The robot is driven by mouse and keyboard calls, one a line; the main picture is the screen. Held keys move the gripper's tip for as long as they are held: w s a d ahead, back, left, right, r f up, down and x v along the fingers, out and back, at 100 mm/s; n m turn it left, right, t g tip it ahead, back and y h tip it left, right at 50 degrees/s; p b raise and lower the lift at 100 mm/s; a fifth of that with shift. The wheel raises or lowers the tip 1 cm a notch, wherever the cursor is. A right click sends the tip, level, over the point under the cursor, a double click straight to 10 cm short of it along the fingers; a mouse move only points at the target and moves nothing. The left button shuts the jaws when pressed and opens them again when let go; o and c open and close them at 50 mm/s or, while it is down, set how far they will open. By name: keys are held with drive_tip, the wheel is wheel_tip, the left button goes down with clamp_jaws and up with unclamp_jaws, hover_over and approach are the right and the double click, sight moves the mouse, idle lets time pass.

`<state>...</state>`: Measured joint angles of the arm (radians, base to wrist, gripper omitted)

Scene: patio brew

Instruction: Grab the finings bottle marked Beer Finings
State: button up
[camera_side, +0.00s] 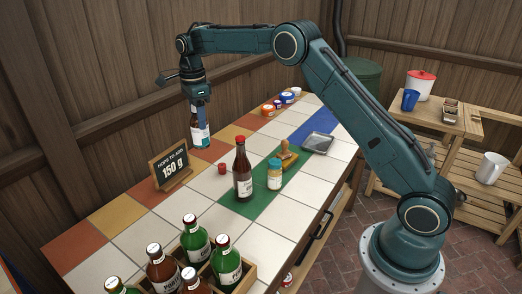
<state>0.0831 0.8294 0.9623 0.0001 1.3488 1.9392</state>
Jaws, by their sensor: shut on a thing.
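My gripper (203,103) points down over the left side of the tiled counter. It is shut on a small bottle (200,136) with a white label and a dark band near its base. The held bottle is upright and appears to be above the counter; its upper part is hidden by my gripper. Its label is too small to read, so I cannot tell whether it says Beer Finings.
A chalkboard sign reading 150 g (171,167) stands left, below the held bottle. A small red cap (222,168), a wooden-handled tool (289,155) and a grey tray-like device (318,142) lie nearby. A bottle crate (247,278) fills the front; small tubs (267,110) stand behind.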

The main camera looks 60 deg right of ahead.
drive_tip(key=shift+r, duration=1)
drive_tip(key=shift+s+a, duration=0.1)
